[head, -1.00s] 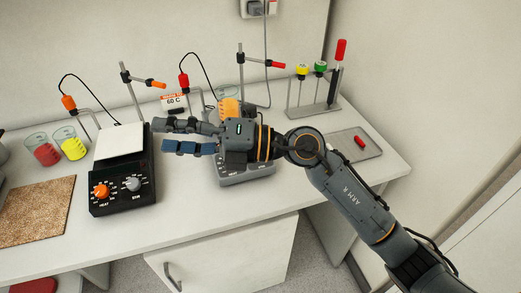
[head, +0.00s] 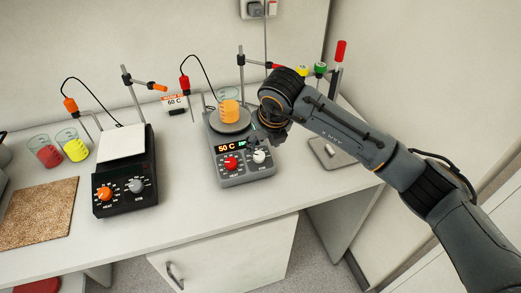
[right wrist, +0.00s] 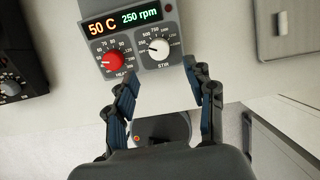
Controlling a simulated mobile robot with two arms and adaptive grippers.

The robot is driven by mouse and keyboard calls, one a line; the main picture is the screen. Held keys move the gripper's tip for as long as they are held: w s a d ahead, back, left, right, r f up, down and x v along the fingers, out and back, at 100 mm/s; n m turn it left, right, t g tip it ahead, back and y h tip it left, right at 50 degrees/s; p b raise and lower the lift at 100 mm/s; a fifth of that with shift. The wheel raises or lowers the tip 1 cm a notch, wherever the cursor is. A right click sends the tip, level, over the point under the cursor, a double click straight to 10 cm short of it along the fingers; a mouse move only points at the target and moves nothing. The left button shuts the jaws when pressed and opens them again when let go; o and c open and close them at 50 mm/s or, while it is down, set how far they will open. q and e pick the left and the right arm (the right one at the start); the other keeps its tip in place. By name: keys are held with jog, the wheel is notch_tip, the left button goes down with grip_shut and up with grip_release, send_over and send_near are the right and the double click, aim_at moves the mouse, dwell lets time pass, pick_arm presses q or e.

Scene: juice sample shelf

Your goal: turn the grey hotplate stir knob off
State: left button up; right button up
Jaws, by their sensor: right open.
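The grey hotplate (head: 248,178) stands at the middle of the bench with a red heat knob (head: 231,163) and a white stir knob (head: 259,156) on its front panel. In the right wrist view the stir knob (right wrist: 159,47) shows just beyond my fingertips, roughly centred between them, with its display (right wrist: 129,22) reading 50 C and 250 rpm. My right gripper (right wrist: 163,82) is open and empty, apart from the knob. In the head view the right gripper (head: 257,142) points down over the panel, partly hidden by its own wrist. My left gripper is not in view.
An orange-filled beaker (head: 229,111) stands on the grey hotplate's plate. A black hotplate (head: 124,188) with orange and grey knobs stands to the left. Bench is clear between the hotplates.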

aim_at(260, 156)
jog(key=p+x, duration=0.1)
jog(key=x, duration=0.6)
jog(key=shift+w+a+f, duration=0.1)
jog(key=shift+a+f, duration=0.05)
grip_shut()
